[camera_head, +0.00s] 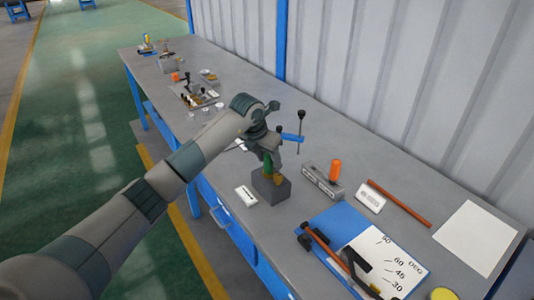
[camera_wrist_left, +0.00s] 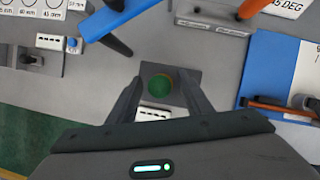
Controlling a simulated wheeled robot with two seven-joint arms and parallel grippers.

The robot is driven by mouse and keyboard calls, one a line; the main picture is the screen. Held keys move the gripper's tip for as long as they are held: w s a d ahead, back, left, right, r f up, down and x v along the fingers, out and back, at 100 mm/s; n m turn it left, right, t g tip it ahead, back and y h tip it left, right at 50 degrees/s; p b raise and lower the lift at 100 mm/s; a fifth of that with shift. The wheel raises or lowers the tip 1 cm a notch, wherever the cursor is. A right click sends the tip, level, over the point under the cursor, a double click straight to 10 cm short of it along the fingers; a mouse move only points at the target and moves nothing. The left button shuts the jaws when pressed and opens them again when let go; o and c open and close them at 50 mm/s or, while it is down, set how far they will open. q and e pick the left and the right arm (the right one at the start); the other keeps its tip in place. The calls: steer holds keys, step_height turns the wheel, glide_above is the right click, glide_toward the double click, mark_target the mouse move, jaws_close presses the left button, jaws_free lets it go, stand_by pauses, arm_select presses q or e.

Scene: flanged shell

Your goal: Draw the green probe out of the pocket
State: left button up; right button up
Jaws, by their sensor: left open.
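The green probe (camera_head: 267,162) stands upright in a dark grey block (camera_head: 281,192) on the bench, with a brownish part beside its foot. In the left wrist view the probe (camera_wrist_left: 160,86) shows as a round green end seen from above, over the block (camera_wrist_left: 183,97). My left gripper (camera_head: 266,150) is over the block, pointing down. Its open fingers (camera_wrist_left: 160,78) lie on either side of the probe, with a gap visible on both sides. The gripper hides the probe's upper part in the head view. The pocket's mouth is hidden. My right gripper is not in view.
A stand with a thin rod (camera_head: 300,120) and a blue bar (camera_head: 292,138) rises close behind my gripper. A small white label (camera_head: 246,196) lies left of the block. A grey block with an orange knob (camera_head: 335,170) and a blue angle board (camera_head: 340,222) are to the right.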

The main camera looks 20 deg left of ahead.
arm_select(q)
jaws_close()
steer(key=shift+r, duration=0.2)
steer(key=shift+r+p, duration=0.65)
steer(key=shift+r, duration=0.55)
steer(key=shift+r+p, duration=0.85)
steer(key=shift+r, duration=1.3)
